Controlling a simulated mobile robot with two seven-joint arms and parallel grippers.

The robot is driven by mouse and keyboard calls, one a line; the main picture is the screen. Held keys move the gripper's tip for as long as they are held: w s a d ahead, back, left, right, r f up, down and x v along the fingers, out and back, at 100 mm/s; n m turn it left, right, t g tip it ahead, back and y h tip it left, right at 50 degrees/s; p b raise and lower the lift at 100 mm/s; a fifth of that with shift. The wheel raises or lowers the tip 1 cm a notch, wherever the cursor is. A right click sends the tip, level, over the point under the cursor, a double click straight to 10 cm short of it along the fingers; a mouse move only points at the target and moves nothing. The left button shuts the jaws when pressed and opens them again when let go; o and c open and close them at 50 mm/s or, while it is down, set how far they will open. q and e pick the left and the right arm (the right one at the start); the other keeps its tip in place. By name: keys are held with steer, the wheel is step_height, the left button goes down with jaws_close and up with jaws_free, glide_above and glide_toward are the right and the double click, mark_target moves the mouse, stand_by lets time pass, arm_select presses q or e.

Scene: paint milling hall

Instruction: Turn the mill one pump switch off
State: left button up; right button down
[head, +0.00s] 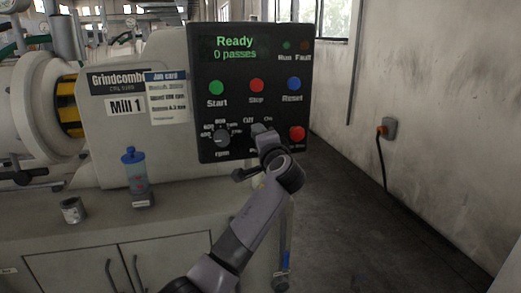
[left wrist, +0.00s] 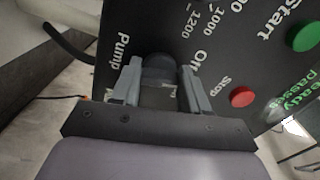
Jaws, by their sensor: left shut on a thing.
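The mill one control panel (head: 204,75) is a dark box with a green display reading "Ready, 0 passes". The pump switch is a dark round knob low on the panel, below the "Off" and "On" labels. My right gripper is not in view.
Nearby on the panel are the rpm dial (head: 222,138), green start (head: 216,87), red stop (head: 257,85), blue reset (head: 292,84) and a red button (head: 297,133). Floor at right is clear.

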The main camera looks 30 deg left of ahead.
arm_select(q)
steer(key=shift+a+f+n+b, duration=0.1)
steer(key=shift+n+b, duration=1.3)
steer(key=shift+n, duration=0.3)
steer(key=o, duration=1.1)
steer(key=shift+c, duration=0.2)
